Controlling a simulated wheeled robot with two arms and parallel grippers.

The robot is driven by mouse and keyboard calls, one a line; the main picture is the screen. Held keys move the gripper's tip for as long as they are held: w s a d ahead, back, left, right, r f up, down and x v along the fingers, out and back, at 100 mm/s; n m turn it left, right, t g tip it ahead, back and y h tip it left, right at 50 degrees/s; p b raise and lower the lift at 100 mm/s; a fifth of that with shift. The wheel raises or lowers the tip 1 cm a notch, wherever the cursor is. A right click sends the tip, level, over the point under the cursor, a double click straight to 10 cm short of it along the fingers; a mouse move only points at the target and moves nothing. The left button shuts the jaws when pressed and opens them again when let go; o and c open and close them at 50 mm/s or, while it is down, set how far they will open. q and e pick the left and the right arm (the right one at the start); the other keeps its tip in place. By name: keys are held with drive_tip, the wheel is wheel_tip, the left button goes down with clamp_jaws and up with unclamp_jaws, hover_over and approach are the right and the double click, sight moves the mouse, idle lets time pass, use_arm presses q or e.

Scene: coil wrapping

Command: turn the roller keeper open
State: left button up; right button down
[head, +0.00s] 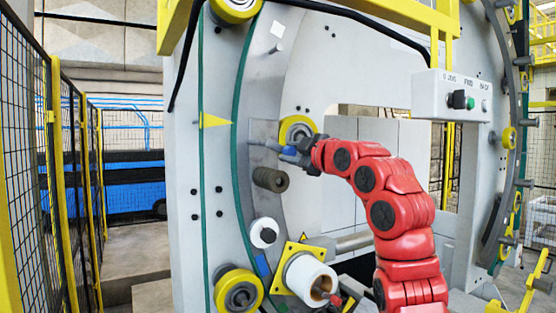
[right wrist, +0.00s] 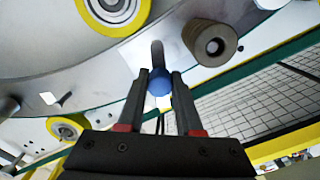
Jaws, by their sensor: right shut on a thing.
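My right gripper (head: 298,154) reaches in on the red arm to the ring face of the wrapping machine. In the right wrist view my right gripper (right wrist: 160,79) has its two dark fingers shut around a blue ball knob (right wrist: 158,84). A short grey bar (right wrist: 157,54) runs from the knob toward the ring plate; this looks like the roller keeper's handle. In the head view the blue of the knob (head: 288,151) shows at the fingertips, partly hidden by the gripper. A dark grey roller (head: 270,179) sits just below; it also shows in the right wrist view (right wrist: 213,45). My left gripper is not in view.
A yellow-rimmed wheel (head: 297,130) is close behind the gripper. A white roll (head: 311,279) on a yellow plate and another yellow wheel (head: 239,291) sit lower. A control box (head: 452,96) hangs at upper right. Mesh fencing (head: 60,150) stands at left.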

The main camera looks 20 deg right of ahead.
drive_tip(key=r+n, duration=0.1)
drive_tip(key=n, duration=0.1)
drive_tip(key=r+n+p, duration=0.1)
drive_tip(key=n, duration=0.1)
drive_tip(key=shift+d+n, duration=0.2)
drive_tip(key=shift+n, duration=0.2)
drive_tip(key=shift+a+r+n+p, duration=0.1)
drive_tip(key=shift+r+n+p, duration=0.3)
drive_tip(key=shift+n, duration=0.6)
drive_tip(key=shift+r+n+p, duration=0.35)
drive_tip(key=shift+n, duration=0.65)
drive_tip(key=c, duration=0.6)
unclamp_jaws()
